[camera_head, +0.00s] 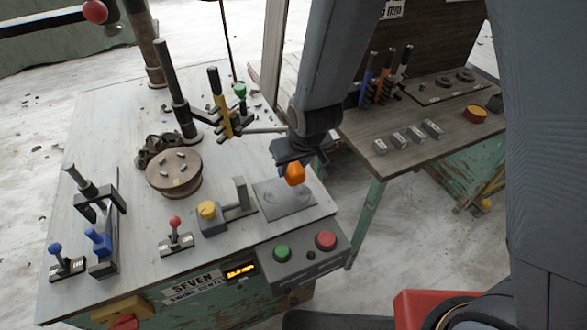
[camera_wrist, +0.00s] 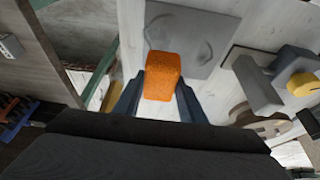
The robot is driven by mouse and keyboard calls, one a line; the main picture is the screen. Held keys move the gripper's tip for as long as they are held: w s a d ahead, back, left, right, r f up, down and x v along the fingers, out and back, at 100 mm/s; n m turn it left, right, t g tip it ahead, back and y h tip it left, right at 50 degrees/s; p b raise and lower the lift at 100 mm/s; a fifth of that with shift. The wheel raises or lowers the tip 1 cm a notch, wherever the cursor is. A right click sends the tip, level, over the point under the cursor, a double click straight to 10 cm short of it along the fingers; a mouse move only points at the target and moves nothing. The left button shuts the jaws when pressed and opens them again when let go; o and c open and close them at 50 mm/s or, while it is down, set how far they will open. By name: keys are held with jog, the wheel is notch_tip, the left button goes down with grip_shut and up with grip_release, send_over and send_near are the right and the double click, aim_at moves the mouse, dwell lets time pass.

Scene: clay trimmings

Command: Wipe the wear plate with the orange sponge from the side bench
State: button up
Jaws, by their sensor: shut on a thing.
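The orange sponge (camera_head: 295,174) is held in my gripper (camera_head: 290,160) above the wear plate. In the wrist view the sponge (camera_wrist: 162,75) sits between the two dark fingers of my gripper (camera_wrist: 157,90), which are shut on it. The wear plate (camera_head: 283,208) is a flat grey square on the bench top with rounded smudge-like marks on its surface. It also shows in the wrist view (camera_wrist: 215,40), just beyond the sponge. I cannot tell whether the sponge touches the plate.
A yellow-knobbed grey lever block (camera_head: 212,215) stands just left of the plate. A control box with a green button (camera_head: 282,252) and red button (camera_head: 326,240) is in front. A round wooden disc (camera_head: 174,170) and upright levers stand farther left. The side bench (camera_head: 400,165) is at right.

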aim_at(293, 166)
jog(key=shift+r+p, duration=1.25)
jog(key=shift+r, duration=1.05)
jog(key=shift+s, duration=0.1)
